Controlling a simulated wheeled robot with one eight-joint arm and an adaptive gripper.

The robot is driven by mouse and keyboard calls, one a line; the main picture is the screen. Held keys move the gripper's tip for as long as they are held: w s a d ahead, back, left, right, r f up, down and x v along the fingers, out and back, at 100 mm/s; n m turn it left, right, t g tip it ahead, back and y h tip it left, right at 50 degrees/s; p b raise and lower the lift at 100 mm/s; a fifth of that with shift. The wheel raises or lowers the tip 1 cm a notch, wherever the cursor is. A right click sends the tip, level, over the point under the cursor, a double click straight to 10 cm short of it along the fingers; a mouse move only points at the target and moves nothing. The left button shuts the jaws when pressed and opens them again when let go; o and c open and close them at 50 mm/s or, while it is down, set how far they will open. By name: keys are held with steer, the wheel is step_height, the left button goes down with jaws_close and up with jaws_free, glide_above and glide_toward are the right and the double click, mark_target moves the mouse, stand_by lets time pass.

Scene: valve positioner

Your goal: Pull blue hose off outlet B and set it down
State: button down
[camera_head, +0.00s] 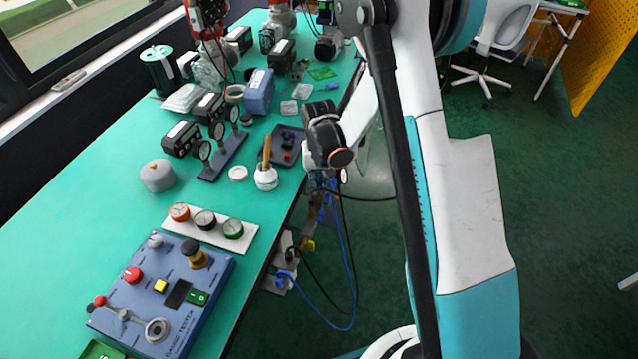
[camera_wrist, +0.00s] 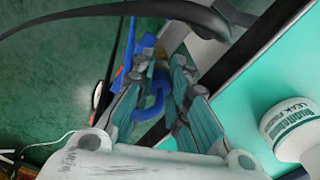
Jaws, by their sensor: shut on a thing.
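My gripper (camera_head: 325,182) hangs beside the table's right edge in the head view. In the wrist view its two fingers (camera_wrist: 162,78) are closed in around the blue hose (camera_wrist: 155,98). The blue hose (camera_head: 350,265) hangs in a long loop from the gripper. Its lower end reaches a pale grey fitting block (camera_head: 284,250) below the table edge. Arm and fingers cover the hose's upper end, and I cannot tell whether it is on an outlet. No outlet label is readable.
The green table (camera_head: 75,240) carries a blue gauge tester (camera_head: 165,295), a gauge strip (camera_head: 210,228) and a brush pot (camera_head: 265,178). A white leak-fluid tub (camera_wrist: 292,128) is on the table right of the fingers. A black cable (camera_head: 315,300) hangs beside the hose.

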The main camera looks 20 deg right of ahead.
mark_target(319, 181)
steer(key=shift+r+p, duration=0.5)
steer(key=shift+r, duration=0.45)
stand_by(0.6)
steer(key=shift+r+p, duration=0.95)
steer(key=shift+r, duration=0.9)
